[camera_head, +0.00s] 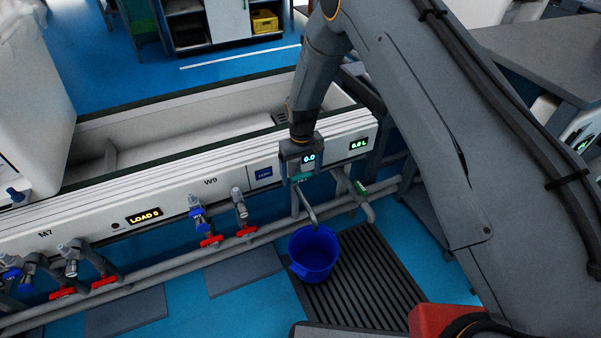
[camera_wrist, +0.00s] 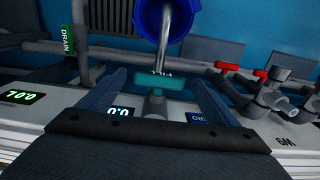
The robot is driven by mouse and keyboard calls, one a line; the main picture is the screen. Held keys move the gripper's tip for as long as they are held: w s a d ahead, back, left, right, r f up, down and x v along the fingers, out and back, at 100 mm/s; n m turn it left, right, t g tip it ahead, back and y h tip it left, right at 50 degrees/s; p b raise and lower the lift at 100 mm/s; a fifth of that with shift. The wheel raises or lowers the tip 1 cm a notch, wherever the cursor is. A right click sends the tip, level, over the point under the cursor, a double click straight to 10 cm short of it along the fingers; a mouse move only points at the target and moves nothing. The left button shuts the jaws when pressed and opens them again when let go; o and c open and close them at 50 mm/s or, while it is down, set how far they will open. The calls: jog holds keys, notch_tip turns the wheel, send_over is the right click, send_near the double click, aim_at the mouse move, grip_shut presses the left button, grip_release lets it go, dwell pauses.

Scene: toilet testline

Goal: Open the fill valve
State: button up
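The fill valve has a teal handle (camera_wrist: 185,96) in the wrist view, beside a grey stub and above a bent grey spout (camera_wrist: 166,38). In the head view the teal handle (camera_head: 301,176) shows just below my wrist, on the front of the white trough. My gripper (camera_wrist: 158,78) is open, with one finger on each side of the handle. I cannot tell whether a finger touches it. The display (camera_head: 309,158) by the valve reads 0.0.
A blue bucket (camera_head: 313,253) stands under the spout on a dark floor grate (camera_head: 365,275). Red-handled valves (camera_head: 210,240) and grey pipes line the trough's front to the left.

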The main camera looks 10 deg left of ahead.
jog(key=c, duration=1)
jog(key=shift+a, duration=0.15)
jog(key=h, duration=0.1)
jog(key=t+h, duration=0.1)
jog(key=shift+s+a+f+t+h+b, duration=0.2)
jog(key=shift+s+a+t+h+b, duration=0.05)
jog(key=shift+a+t+h+b, duration=0.15)
jog(key=h, duration=0.1)
jog(key=t+b, duration=0.1)
jog(key=h+b, duration=0.1)
jog(key=shift+s+a+f+t+h, duration=0.2)
jog(key=shift+a+f+t+h, duration=0.05)
jog(key=shift+t+h, duration=0.05)
jog(key=shift+s+a+t+h+b, duration=0.1)
jog(key=shift+t+h+b, duration=0.4)
jog(key=shift+h+b, duration=0.55)
jog(key=o, duration=1)
jog(key=shift+o, duration=0.2)
